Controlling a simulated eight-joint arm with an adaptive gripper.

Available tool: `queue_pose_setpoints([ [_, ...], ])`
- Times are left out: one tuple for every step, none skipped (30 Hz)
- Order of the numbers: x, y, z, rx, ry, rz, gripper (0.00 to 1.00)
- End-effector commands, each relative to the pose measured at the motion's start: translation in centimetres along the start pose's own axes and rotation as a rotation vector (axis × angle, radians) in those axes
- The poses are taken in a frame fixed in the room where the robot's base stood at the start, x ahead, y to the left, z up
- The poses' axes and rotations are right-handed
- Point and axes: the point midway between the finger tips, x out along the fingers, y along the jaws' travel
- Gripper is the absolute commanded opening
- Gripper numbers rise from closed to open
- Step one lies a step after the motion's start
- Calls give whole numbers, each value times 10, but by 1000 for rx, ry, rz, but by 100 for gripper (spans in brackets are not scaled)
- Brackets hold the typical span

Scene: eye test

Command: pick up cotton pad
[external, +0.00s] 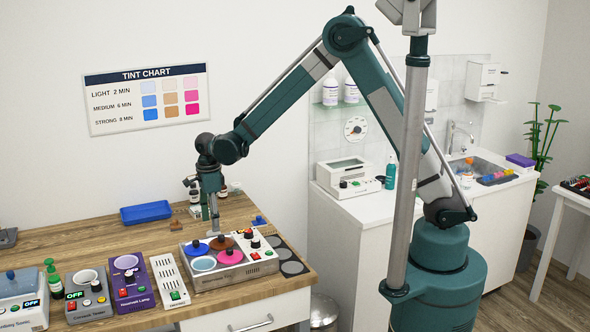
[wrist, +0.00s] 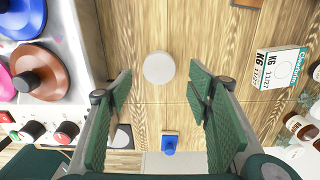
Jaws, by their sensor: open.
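A round white cotton pad (wrist: 158,68) lies flat on the wooden table in the wrist view. My gripper (wrist: 160,75) is open, with one green finger on each side of the pad and clear wood between them and it. Nothing is held. In the external view my gripper (external: 213,227) points down over the table, behind the unit with coloured lids. I cannot make out the pad in that view. The gap in height between fingertips and pad is hard to tell.
The unit with coloured lids (external: 207,283) stands close at the left in the wrist view. A white labelled box (wrist: 281,66) and brown bottles (wrist: 300,126) are at the right. A small blue object (wrist: 170,143) lies below the pad. A blue tray (external: 146,212) lies farther back.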

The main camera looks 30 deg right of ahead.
Motion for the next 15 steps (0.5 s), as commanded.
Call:
queue_pose_setpoints([
  [2,0,0,0,0,0,50],
  [4,0,0,0,0,0,50],
  [7,0,0,0,0,0,50],
  [10,0,-1,0,0,0,50],
  [13,1,-1,0,0,0,50],
  [17,1,-2,0,0,0,50],
  [20,1,-2,0,0,0,50],
  [24,1,-2,0,0,0,50],
  [29,1,-2,0,0,0,50],
  [32,1,-2,0,0,0,50],
  [35,1,-2,0,0,0,50],
  [39,1,-2,0,0,0,50],
  [41,1,-2,0,0,0,50],
  [43,1,-2,0,0,0,50],
  [46,1,-2,0,0,0,50],
])
